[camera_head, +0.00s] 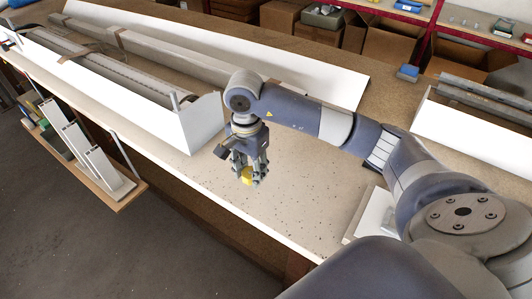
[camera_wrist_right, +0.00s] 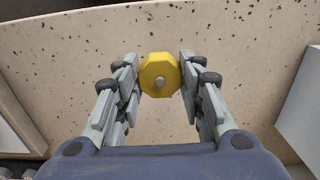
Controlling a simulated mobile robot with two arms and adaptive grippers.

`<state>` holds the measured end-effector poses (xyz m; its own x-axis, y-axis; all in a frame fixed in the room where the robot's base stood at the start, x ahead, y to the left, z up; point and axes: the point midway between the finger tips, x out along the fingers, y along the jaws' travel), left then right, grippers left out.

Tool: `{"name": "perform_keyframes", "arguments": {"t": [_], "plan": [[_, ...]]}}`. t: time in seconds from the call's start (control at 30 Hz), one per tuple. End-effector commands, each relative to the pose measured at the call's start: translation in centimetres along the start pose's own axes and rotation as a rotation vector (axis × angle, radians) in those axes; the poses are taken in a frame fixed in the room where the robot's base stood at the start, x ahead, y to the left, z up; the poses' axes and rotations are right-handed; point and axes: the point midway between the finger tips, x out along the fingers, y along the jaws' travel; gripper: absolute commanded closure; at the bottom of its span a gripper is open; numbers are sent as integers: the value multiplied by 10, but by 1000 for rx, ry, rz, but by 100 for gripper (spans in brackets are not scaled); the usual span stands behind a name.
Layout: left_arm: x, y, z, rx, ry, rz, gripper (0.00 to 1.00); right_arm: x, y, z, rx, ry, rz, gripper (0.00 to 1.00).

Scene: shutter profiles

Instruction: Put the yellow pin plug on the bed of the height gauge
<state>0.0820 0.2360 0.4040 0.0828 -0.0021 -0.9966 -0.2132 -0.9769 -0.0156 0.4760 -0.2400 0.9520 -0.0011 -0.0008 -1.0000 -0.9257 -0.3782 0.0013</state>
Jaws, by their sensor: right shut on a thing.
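The yellow pin plug (camera_wrist_right: 153,68) is a faceted yellow disc with a small grey pin at its centre. It sits between the fingertips of my right gripper (camera_wrist_right: 161,75), which is shut on it. In the head view, the right gripper (camera_head: 250,178) points down over the speckled bench top (camera_head: 300,205), and the plug (camera_head: 246,175) shows yellow between its fingers. Whether the plug is clear of the bench is hard to tell. I cannot make out for sure which thing is the height gauge. My left gripper is not in view.
A long white-sided fixture (camera_head: 110,75) with grey profiles runs along the bench at the left. A white block (camera_head: 372,214) lies beside my right arm, and a white tray with grey bars (camera_head: 470,125) is at the right. The bench around the gripper is clear.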

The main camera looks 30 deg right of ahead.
Motion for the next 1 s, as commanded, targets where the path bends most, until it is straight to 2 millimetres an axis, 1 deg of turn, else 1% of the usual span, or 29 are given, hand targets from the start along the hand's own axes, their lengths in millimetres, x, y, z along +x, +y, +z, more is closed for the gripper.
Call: {"name": "perform_keyframes", "arguments": {"t": [0.03,0.2,0.33,0.53,0.6,0.67,0.8,0.9,1.0], "plan": [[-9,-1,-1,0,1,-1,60,-2,-2,-15,6,-1,3,89],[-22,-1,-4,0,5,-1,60,2,-10,-57,3,-1,2,89],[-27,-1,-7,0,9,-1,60,5,-14,-79,0,-1,1,89],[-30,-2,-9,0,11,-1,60,8,-17,-93,-2,-1,-1,89],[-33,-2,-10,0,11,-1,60,8,-17,-101,-2,-2,0,89],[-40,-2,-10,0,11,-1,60,20,-16,-97,-4,-6,4,89],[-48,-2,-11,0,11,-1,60,38,-17,-97,-3,-3,2,89],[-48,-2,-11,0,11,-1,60,44,-18,-98,-5,-2,-2,89],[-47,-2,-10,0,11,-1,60,44,-18,-98,-5,0,-2,89]]}}
